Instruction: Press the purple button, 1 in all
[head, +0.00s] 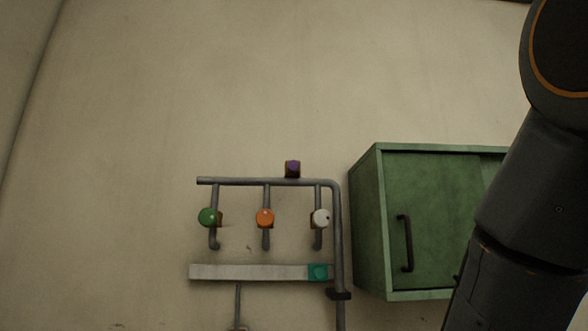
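The small purple button (292,168) is on the beige wall, just above the horizontal grey pipe, left of the green cabinet. Nothing covers it in the head view. My arm runs down the right side of the picture, in front of part of the cabinet. My gripper is outside the picture, so its state and its distance from the button do not show.
Below the pipe (240,182) are a green knob (208,217), an orange knob (264,218) and a white knob (320,218). A pale bar (250,272) with a teal block (319,272) lies lower. The green cabinet (367,230) juts out at right. The wall above is bare.

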